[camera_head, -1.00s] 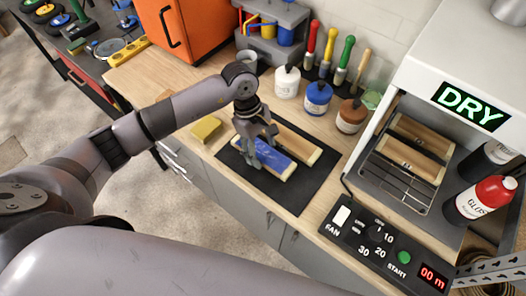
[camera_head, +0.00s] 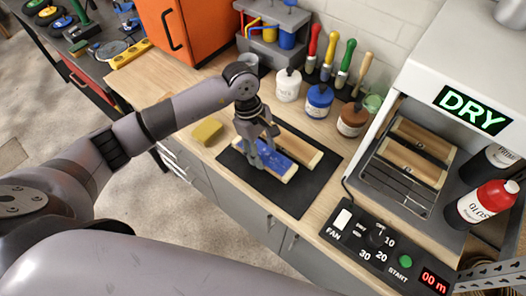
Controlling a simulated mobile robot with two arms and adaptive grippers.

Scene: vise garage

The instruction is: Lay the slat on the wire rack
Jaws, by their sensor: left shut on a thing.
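A slat with a blue painted face and bare wood end (camera_head: 284,171) lies on the black mat (camera_head: 293,205). My left gripper (camera_head: 262,160) points down over it, with its fingers around the slat's near-left part. A second slat, brown (camera_head: 300,146), lies on the mat just behind the blue one. The wire rack (camera_head: 398,183) sits inside the white drying box marked DRY at the right. Two brown slats (camera_head: 420,143) lie on the rack's back part, and its front wires are bare. My right gripper is not in view.
A control panel (camera_head: 378,243) with knob and green button stands in front of the box. Red-capped (camera_head: 483,203) and black bottles stand at the right. Paint jars (camera_head: 319,100) and brushes line the wall. A yellow sponge (camera_head: 207,130) lies left of the mat.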

